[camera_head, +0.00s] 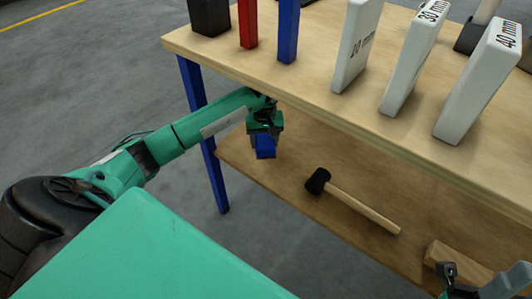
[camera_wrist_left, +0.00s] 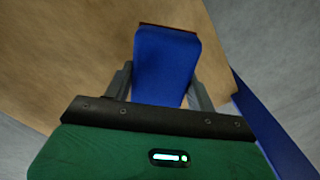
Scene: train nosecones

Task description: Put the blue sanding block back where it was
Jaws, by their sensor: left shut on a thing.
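The blue sanding block (camera_head: 265,150) is held in my left gripper (camera_head: 264,135), just in front of the table's upper top and above the left end of the lower shelf (camera_head: 255,174). In the left wrist view the block (camera_wrist_left: 165,60) sits between the two fingers of the left gripper (camera_wrist_left: 162,88), with its far end dark. The brown shelf shows beneath it. My right gripper (camera_head: 452,276) is only partly in view at the bottom right corner, near a wooden block (camera_head: 458,262). Its finger opening is unclear.
A black-headed mallet (camera_head: 352,202) lies on the lower shelf. On the upper top (camera_head: 320,82) stand a black block (camera_head: 209,16), a red bar (camera_head: 247,22), a blue bar (camera_head: 288,30) and white gauge blocks (camera_head: 357,45). A blue table leg (camera_head: 205,140) is beside my left forearm.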

